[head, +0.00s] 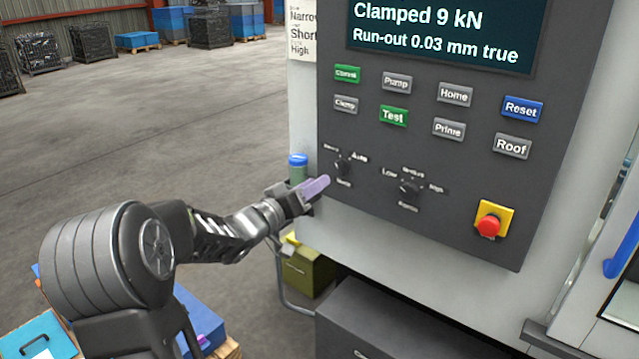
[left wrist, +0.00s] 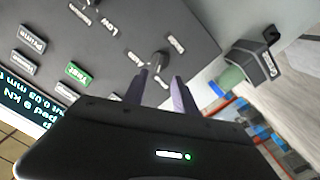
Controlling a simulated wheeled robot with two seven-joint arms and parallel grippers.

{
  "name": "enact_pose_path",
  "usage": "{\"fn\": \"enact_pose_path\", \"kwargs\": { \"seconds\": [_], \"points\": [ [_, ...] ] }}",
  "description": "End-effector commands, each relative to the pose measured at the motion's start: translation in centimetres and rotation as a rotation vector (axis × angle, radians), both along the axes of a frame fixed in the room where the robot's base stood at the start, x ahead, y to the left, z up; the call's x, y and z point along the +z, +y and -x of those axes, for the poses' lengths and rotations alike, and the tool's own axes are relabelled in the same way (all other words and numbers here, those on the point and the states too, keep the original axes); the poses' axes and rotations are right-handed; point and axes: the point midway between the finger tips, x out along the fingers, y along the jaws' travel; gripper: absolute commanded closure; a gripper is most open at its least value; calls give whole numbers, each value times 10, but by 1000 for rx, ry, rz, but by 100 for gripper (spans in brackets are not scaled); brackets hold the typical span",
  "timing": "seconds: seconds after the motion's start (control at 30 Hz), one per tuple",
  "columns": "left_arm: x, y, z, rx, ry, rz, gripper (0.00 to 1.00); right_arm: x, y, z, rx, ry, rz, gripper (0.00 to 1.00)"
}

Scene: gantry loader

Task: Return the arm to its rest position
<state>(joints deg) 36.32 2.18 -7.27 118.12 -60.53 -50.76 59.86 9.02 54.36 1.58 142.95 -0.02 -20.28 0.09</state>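My left arm reaches in from the left in the head view. Its gripper (head: 316,188) has light purple fingers and is just below and left of the left rotary knob (head: 342,168) on the dark control panel (head: 450,215). In the left wrist view the two fingers (left wrist: 163,84) stand apart with an empty gap between them. The knob (left wrist: 158,63) lies just beyond the fingertips there, and I cannot tell whether they touch it. My right gripper is in neither view.
The screen (head: 445,32) reads "Clamped 9 kN" and "Run-out 0.03 mm true". Panel buttons, a second knob (head: 408,188) and a red emergency stop (head: 489,225) are close by. A blue-capped green cylinder (head: 298,170) stands behind the gripper. Open floor (head: 150,120) lies left.

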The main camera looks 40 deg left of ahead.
Motion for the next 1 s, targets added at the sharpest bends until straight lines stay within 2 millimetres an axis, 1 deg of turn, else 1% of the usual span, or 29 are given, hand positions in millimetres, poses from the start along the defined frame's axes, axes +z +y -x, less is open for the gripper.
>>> {"fn": "enact_pose_path", "kwargs": {
  "seconds": [0.47, 0.6, 0.67, 0.73, 0.77, 0.8, 0.87, 0.9, 0.97, 1.0],
  "points": [
    [0, 0, 0, 0, 0, -1, 66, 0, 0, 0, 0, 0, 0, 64],
    [-1, 1, 0, 2, 5, -38, 66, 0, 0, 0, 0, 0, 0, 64],
    [-3, 5, 0, 18, 18, -82, 66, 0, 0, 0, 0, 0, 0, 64],
    [-13, 14, 2, 66, 48, -133, 66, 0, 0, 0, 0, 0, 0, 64],
    [-20, 19, 4, 94, 69, -154, 66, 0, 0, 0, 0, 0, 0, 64],
    [-42, 21, 5, 126, 119, -166, 66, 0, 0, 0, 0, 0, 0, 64],
    [-81, 15, 4, 149, 203, -165, 66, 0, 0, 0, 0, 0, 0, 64],
    [-109, 5, 3, 149, 260, -159, 66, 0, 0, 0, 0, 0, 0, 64],
    [-152, -15, 3, 137, 352, -145, 66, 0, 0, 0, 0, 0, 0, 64],
    [-181, -31, 5, 120, 415, -133, 66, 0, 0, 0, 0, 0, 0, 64]
  ]
}}
